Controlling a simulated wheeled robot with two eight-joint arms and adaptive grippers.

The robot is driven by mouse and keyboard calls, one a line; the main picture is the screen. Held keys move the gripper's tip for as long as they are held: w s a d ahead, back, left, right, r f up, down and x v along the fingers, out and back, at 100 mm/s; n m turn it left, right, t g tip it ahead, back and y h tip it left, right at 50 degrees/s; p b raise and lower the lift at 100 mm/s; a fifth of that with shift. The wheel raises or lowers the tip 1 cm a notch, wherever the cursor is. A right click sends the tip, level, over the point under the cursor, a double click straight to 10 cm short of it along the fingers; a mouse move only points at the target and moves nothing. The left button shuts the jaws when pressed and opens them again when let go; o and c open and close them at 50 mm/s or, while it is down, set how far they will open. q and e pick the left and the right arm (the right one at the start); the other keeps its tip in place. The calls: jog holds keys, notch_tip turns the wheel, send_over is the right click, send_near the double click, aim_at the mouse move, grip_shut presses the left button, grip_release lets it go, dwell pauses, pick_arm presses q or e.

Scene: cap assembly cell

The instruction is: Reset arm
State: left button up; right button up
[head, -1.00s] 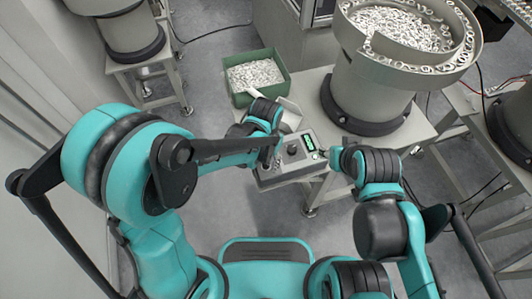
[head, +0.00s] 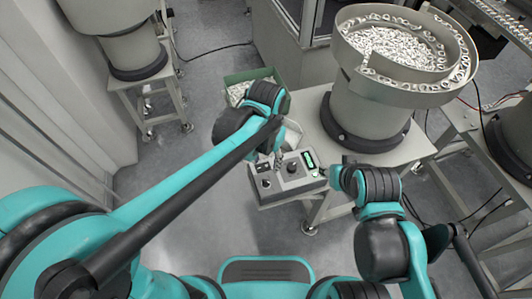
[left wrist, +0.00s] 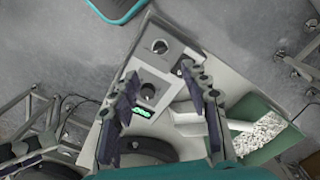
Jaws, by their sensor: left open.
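My left gripper (head: 279,158) is over the grey control box (head: 268,195) in the head view, its fingers partly hidden by the wrist. In the left wrist view, the left gripper (left wrist: 163,88) has its two dark fingers spread apart with nothing between them. The control box with its round knobs and green display (left wrist: 143,112) shows below and between the fingers. I cannot tell whether a finger touches it. My right gripper (head: 328,173) is at the right side of the control box. It is too small and hidden to tell open from shut.
A green bin of small pale parts (head: 238,77) stands behind the left wrist, partly hidden; it also shows in the left wrist view (left wrist: 255,152). A large bowl feeder (head: 360,100) full of pale parts stands on the table (head: 413,140). Open floor lies left of the table.

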pick_arm(q)
jog(key=s+a+r+n+t, duration=0.2)
jog(key=a+t, duration=0.1)
jog(key=a, duration=0.6)
jog(key=s+a+r+n+t, duration=0.2)
jog(key=s+a+n+t, duration=0.1)
jog(key=a, duration=0.5)
jog(key=shift+a+n+t, duration=0.3)
jog(key=shift+a+t, duration=0.1)
jog(key=shift+t, duration=0.2)
